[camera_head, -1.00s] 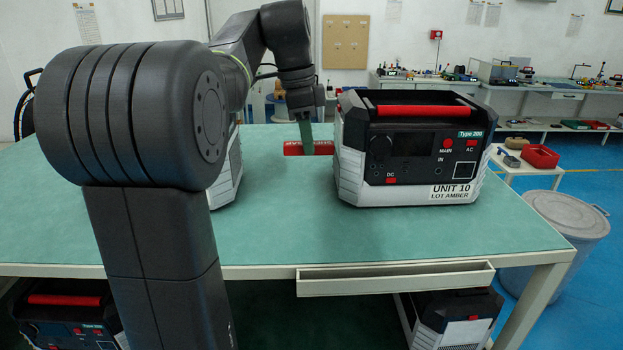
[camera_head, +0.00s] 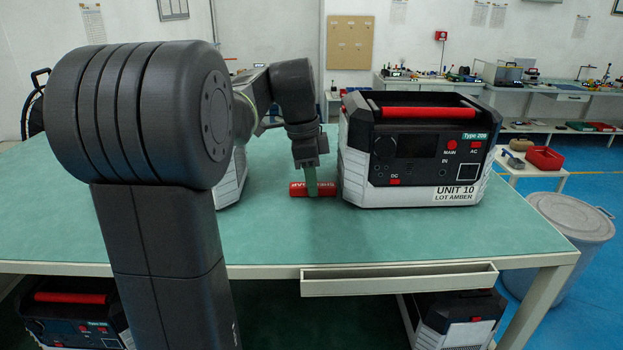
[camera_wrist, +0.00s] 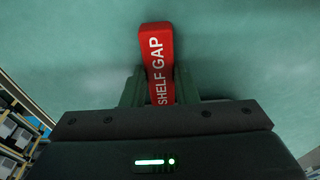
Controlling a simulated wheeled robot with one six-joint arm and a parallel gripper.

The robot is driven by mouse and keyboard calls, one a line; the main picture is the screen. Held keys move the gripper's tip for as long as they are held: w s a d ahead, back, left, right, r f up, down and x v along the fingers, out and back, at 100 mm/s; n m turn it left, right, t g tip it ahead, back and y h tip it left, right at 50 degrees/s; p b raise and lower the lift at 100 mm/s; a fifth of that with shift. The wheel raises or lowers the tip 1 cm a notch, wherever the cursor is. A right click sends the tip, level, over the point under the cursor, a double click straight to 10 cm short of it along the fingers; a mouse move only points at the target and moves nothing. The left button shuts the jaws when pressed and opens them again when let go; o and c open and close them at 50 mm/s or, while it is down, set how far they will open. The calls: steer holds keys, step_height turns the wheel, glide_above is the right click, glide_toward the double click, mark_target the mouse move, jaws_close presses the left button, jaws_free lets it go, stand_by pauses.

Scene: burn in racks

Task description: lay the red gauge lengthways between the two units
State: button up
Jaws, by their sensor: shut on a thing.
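The red gauge (camera_head: 323,189) is a short bar with white lettering. It lies crosswise in the head view, between the two units, close to the left side of Unit 10 (camera_head: 415,150). In the wrist view the gauge (camera_wrist: 157,60) reads "SHELF GAP" and sits between the green fingers. My gripper (camera_head: 312,188) is shut on it from above. The gauge is low over the table, and I cannot tell whether it touches. The other unit (camera_head: 232,180) is mostly hidden behind my arm; only its white right side shows.
The green table top (camera_head: 400,235) is clear in front of the gauge and the units. A shallow drawer (camera_head: 398,279) hangs at its front edge. More units stand below the table.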

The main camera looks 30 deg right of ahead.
mark_target(303, 185)
steer(key=o, duration=1)
steer(key=shift+f, duration=0.1)
step_height(303, 185, up, 12)
steer(key=a, duration=0.1)
steer(key=shift+w+a, duration=0.3)
steer(key=shift+w, duration=0.15)
